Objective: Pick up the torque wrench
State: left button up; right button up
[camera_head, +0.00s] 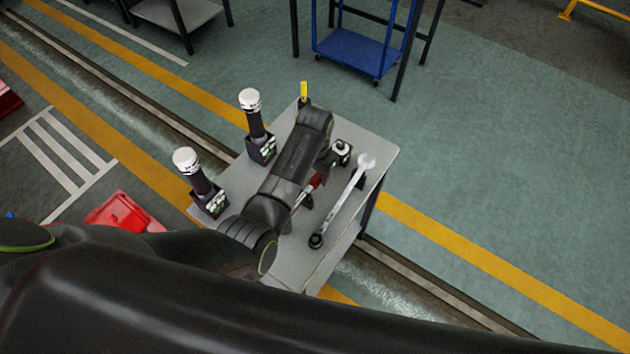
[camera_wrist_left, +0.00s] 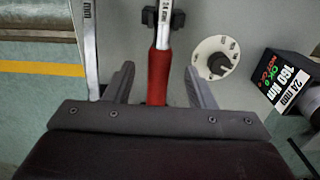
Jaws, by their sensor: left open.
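The torque wrench has a red handle (camera_wrist_left: 158,76) and a silver shaft (camera_wrist_left: 164,32), seen in the left wrist view. In the head view a bit of its red handle (camera_head: 315,182) shows beside my arm; the rest is mostly hidden. My left gripper (camera_wrist_left: 158,68) is open, with one finger on each side of the red handle and visible gaps on both sides. I cannot tell its height over the handle. In the head view my own arm largely hides this gripper. My right gripper is not in view.
The grey table (camera_head: 380,150) also holds a silver combination wrench (camera_head: 343,200) on the right, parallel to the torque wrench. Two white-capped posts on labelled black boxes (camera_head: 210,202) stand on the left. A blue cart (camera_head: 355,50) stands beyond, with open floor to the right.

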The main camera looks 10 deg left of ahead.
aim_at(315, 179)
pick_arm(q)
jog(key=shift+f, duration=2)
grip_shut()
jog(key=shift+r, duration=0.1)
